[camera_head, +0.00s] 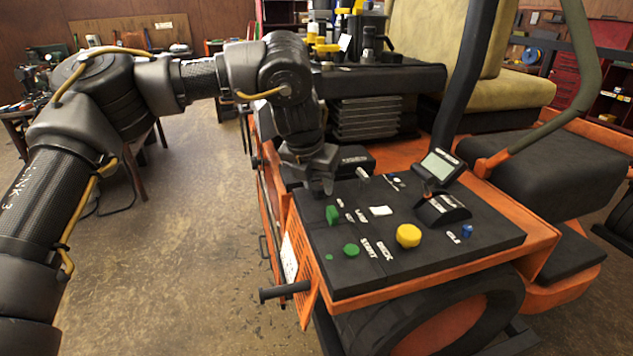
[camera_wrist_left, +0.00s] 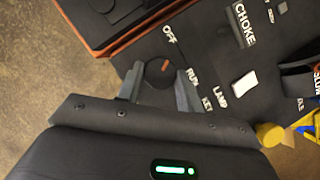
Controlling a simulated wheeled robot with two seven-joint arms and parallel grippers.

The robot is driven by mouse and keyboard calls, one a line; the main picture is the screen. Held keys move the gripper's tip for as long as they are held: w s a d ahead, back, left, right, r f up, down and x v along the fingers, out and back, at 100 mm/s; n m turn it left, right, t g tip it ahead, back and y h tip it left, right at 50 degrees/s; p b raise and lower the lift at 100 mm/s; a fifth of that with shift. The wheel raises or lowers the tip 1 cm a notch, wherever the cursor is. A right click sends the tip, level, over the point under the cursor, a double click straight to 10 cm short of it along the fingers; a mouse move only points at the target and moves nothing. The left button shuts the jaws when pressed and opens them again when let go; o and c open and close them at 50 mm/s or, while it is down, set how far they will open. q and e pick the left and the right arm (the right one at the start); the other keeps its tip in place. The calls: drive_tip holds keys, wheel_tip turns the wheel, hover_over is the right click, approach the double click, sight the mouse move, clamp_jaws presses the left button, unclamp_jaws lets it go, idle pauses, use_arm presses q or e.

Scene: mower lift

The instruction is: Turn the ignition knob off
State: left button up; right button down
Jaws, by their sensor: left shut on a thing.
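The ignition knob (camera_wrist_left: 160,72) is a round dark knob with a short orange mark, on the black control panel (camera_wrist_left: 217,43). The labels OFF and RUN are printed beside it in the left wrist view; I cannot tell exactly which one the mark points at. My left gripper (camera_wrist_left: 160,85) is shut on the knob, one finger on each side of it. In the head view my left gripper (camera_head: 318,188) reaches down to the panel's far left corner, and it hides the knob there. My right gripper is in neither view.
The panel (camera_head: 456,250) also bears a yellow button (camera_head: 408,236), a green button (camera_head: 351,250), a green switch (camera_head: 332,215), a white switch (camera_head: 381,210), a black lever housing (camera_head: 443,209) and a small display (camera_head: 441,165). Open floor (camera_head: 190,220) lies left of the orange mower.

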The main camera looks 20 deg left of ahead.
use_arm(q)
drive_tip(key=o, duration=1)
drive_tip(key=shift+r, duration=0.1)
drive_tip(key=shift+s+r, duration=0.1)
drive_tip(key=shift+r, duration=0.25)
drive_tip(key=b+v, duration=0.1)
drive_tip(key=v, duration=0.9)
drive_tip(key=shift+f, duration=0.1)
